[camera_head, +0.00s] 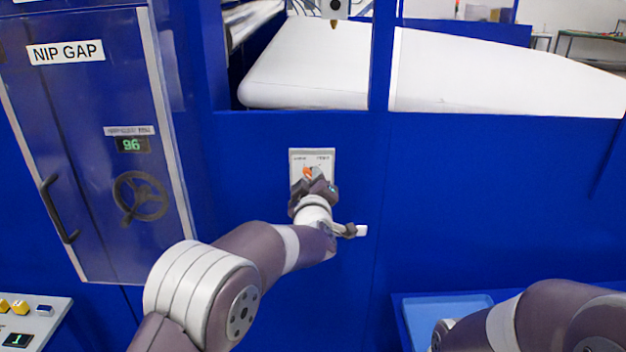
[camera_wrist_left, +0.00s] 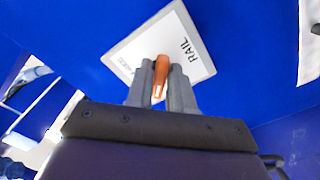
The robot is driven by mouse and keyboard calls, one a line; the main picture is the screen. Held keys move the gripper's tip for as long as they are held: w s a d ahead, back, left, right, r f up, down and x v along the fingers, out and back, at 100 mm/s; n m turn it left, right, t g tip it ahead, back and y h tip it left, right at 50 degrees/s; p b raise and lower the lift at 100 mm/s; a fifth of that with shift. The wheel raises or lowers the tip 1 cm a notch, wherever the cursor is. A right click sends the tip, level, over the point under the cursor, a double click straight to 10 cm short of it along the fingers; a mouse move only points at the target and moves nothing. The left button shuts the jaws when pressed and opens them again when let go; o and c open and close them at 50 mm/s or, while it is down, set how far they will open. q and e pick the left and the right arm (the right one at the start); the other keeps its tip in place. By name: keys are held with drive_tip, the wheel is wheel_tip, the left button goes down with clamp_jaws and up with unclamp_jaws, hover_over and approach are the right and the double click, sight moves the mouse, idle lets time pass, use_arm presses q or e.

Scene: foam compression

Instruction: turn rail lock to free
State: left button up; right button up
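The rail lock is a white plate (camera_head: 322,156) with an orange knob (camera_head: 308,172), on the blue machine front at the middle of the head view. In the left wrist view the plate (camera_wrist_left: 197,33) bears the word RAIL, and the orange-brown knob (camera_wrist_left: 160,78) stands between my fingers. My left gripper (camera_head: 314,180) is at the plate, with its two grey fingers (camera_wrist_left: 161,88) close on either side of the knob, seemingly shut on it. The gripper hides the lower part of the plate. My right arm (camera_head: 540,315) shows at the lower right; its gripper is out of view.
A blue cabinet marked NIP GAP (camera_head: 65,52) with a handwheel (camera_head: 139,198) and black handle stands at the left. A white foam slab (camera_head: 480,72) lies behind the blue front. A control panel (camera_head: 40,318) is at lower left, a blue tray (camera_head: 445,308) at lower right.

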use_arm(q)
drive_tip(key=shift+s, duration=0.1)
clamp_jaws()
drive_tip(key=shift+r+m, duration=0.1)
drive_tip(key=shift+m, duration=0.2)
drive_tip(key=shift+a+r+m+p, duration=0.1)
drive_tip(key=shift+m+p, duration=1.75)
drive_tip(key=shift+m, duration=2.45)
drive_tip(key=shift+a+r+m+p, duration=0.1)
drive_tip(key=shift+m+p, duration=1.75)
drive_tip(key=shift+m, duration=2.45)
